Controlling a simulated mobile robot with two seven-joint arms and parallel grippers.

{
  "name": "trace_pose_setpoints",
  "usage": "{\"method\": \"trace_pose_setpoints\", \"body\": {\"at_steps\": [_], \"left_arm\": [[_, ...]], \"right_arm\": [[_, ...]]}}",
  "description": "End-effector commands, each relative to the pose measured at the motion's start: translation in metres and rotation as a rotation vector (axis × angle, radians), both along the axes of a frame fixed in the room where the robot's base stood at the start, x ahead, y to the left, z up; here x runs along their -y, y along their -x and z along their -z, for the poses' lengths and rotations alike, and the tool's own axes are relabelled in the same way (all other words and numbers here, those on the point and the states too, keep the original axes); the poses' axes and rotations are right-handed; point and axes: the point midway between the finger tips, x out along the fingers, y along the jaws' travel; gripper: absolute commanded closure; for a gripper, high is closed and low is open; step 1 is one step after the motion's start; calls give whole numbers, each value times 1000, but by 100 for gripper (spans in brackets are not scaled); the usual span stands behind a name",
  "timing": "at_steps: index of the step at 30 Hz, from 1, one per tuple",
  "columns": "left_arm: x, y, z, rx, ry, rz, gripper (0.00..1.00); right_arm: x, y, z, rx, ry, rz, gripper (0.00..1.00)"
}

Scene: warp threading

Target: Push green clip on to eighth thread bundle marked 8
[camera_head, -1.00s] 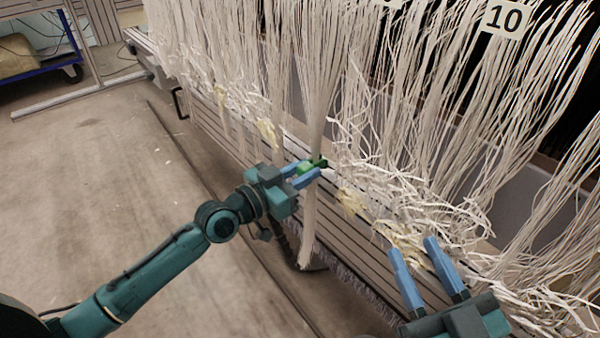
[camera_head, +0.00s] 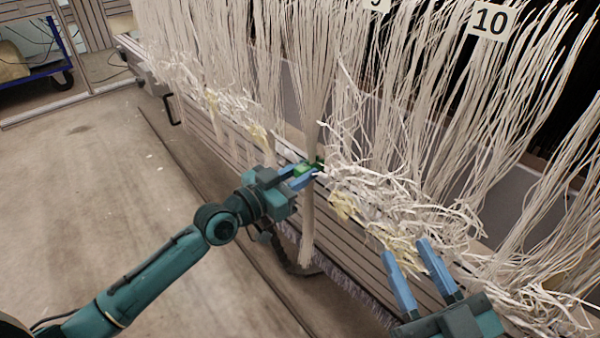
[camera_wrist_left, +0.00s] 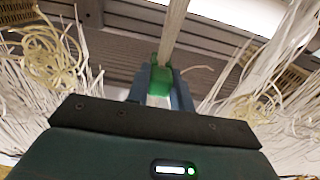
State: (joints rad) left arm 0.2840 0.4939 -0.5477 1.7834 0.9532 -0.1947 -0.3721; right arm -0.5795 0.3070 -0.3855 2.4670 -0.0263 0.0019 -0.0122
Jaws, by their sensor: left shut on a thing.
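The green clip (camera_head: 306,169) is between the blue fingers of my left gripper (camera_head: 303,175), which is shut on it. The clip sits at a gathered white thread bundle (camera_head: 308,225) that hangs down below it; whether the clip fully encloses the bundle I cannot tell. In the left wrist view the green clip (camera_wrist_left: 161,82) lies between the fingers, with the white bundle (camera_wrist_left: 174,30) running up beyond it. My right gripper (camera_head: 421,278) is open and empty in front of the loose threads at lower right. No label marked 8 is visible.
A sign marked 10 (camera_head: 493,21) and a partly cut-off sign hang among the threads at the top. Frayed thread ends (camera_head: 400,205) lie along the slatted beam (camera_head: 345,245). Open floor (camera_head: 100,190) is at the left.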

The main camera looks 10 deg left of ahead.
Motion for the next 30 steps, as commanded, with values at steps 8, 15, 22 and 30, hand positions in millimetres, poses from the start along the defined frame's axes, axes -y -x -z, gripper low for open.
{"method": "trace_pose_setpoints", "body": {"at_steps": [8,15,22,30], "left_arm": [[1,-1,0,1,-1,0,92],[1,-2,0,1,-1,-1,92],[1,-3,0,1,-1,-1,92],[2,-3,0,1,-1,-1,72]], "right_arm": [[0,0,0,-1,0,0,64],[0,0,-1,-1,0,0,64],[0,0,-1,0,2,-1,64],[0,0,-1,-1,3,-2,64]]}}
